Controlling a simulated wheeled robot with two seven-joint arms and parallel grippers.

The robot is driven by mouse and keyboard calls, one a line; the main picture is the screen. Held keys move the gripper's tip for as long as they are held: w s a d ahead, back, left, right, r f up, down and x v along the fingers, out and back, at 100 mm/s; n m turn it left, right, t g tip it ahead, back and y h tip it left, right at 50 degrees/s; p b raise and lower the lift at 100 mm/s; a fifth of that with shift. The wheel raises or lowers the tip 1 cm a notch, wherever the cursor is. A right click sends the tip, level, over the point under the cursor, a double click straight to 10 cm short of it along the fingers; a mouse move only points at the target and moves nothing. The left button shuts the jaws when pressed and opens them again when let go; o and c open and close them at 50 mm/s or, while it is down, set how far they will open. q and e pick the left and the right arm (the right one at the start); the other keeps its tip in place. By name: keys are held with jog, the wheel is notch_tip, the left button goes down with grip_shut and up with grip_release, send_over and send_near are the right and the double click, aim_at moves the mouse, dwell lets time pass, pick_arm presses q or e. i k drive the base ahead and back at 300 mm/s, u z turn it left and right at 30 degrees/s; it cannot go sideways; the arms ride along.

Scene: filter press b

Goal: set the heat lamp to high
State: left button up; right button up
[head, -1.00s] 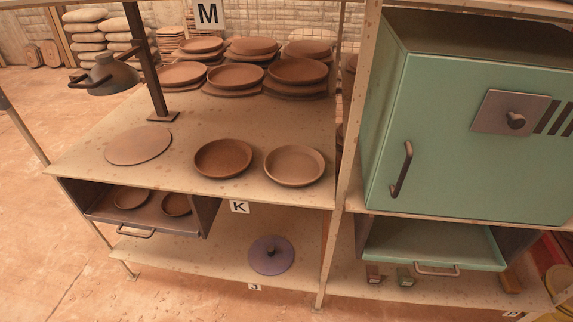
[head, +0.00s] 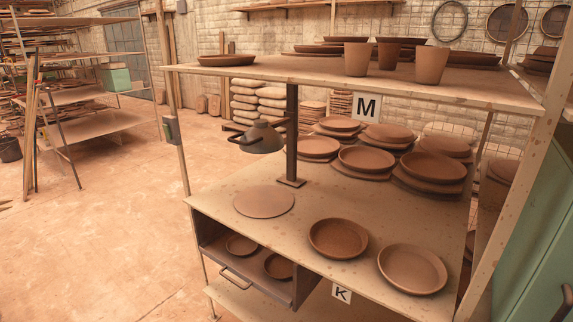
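The heat lamp (head: 260,139) has a dark, rounded shade with a handle. It hangs on an arm from a brown post (head: 292,130) that stands on the middle shelf. It is above a flat round disc (head: 264,203) on that shelf. A small grey-green box (head: 170,129) is fixed to the left upright of the shelf; its markings are too small to read. I cannot tell the lamp's setting. Neither of my grippers is in view.
Bowls and plates (head: 338,238) stand on the middle shelf (head: 330,200). An open drawer (head: 235,278) with two dishes sticks out below. Cups and plates stand on the top shelf (head: 290,72). A green cabinet (head: 540,245) is at the right edge.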

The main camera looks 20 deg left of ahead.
aim_at(263, 138)
jog(key=z, duration=0.5)
jog(key=k, duration=0.3)
jog(key=u, duration=1.75)
jog(key=i, duration=0.8)
jog(key=z, duration=0.35)
jog(key=i, duration=0.85)
jog(key=z, duration=0.7)
